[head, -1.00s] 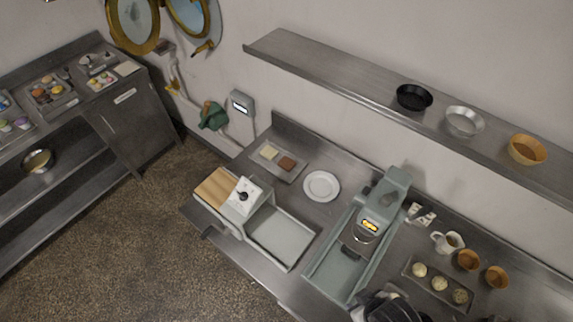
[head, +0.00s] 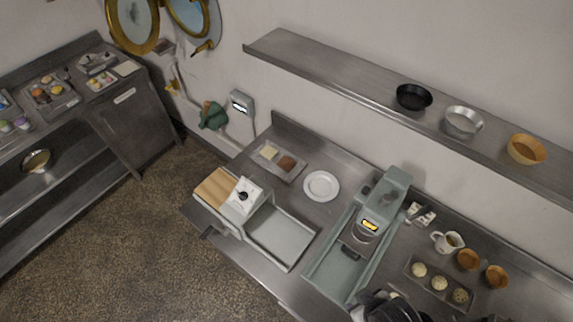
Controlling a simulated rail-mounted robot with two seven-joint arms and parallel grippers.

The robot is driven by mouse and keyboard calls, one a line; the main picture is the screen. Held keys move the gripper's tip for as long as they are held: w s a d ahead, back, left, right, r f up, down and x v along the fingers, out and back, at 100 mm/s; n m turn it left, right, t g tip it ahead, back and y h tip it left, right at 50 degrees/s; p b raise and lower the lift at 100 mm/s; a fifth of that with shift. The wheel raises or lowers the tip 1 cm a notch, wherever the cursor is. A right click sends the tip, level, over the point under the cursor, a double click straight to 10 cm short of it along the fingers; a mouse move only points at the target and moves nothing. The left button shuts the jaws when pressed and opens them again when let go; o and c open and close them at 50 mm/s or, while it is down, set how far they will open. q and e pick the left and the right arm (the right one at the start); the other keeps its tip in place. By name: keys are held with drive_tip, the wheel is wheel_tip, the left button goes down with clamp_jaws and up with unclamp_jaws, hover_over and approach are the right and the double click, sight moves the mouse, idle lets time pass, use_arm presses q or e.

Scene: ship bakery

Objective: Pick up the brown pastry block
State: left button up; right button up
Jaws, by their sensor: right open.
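The brown pastry block (head: 287,163) lies on a small grey metal tray (head: 291,179) at the back left of the steel counter. A pale cream block (head: 269,153) lies beside it on the same tray. My right gripper (head: 378,300) shows dark at the bottom edge, partly cut off. It is open, well to the right of and nearer than the pastry block, and not touching it. My left gripper is not in view.
A white plate (head: 321,186) stands right of the tray. A machine with a wooden board (head: 216,187) and white bed stands in front; a grey-green machine (head: 383,205) stands to the right. A shelf (head: 340,75) with bowls overhangs the back.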

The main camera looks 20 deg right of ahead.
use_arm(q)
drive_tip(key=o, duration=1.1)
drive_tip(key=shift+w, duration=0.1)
